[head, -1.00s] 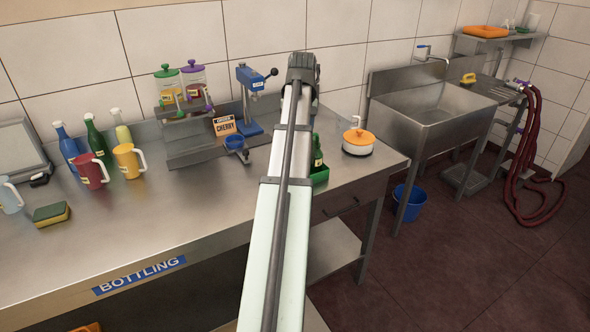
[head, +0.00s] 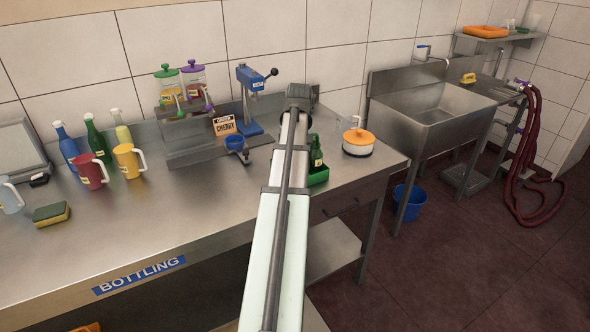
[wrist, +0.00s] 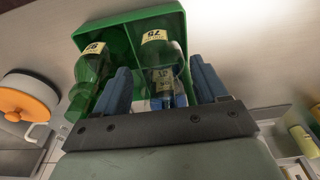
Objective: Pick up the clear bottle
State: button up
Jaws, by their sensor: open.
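The clear bottle (wrist: 158,62), with a pale yellow label, stands in a green crate (wrist: 112,28) in the wrist view. My gripper (wrist: 163,84) has its two blue fingers spread on either side of the bottle in that view, and I cannot tell whether they touch it. A green bottle (wrist: 92,70) is in the same crate, just left of the left finger. In the head view, the green bottle (head: 317,152) and part of the crate (head: 319,179) show right of my arm. My arm hides the clear bottle and the fingers there.
A blue press (head: 250,90) and the cherry sign (head: 224,125) are left. Bottles and jugs (head: 127,160) stand farther left.

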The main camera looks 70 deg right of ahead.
jog(key=shift+f, duration=0.2)
jog(key=c, duration=1.2)
notch_tip(320, 180, up, 16)
dwell(1.1)
jog(key=shift+w+d, duration=0.1)
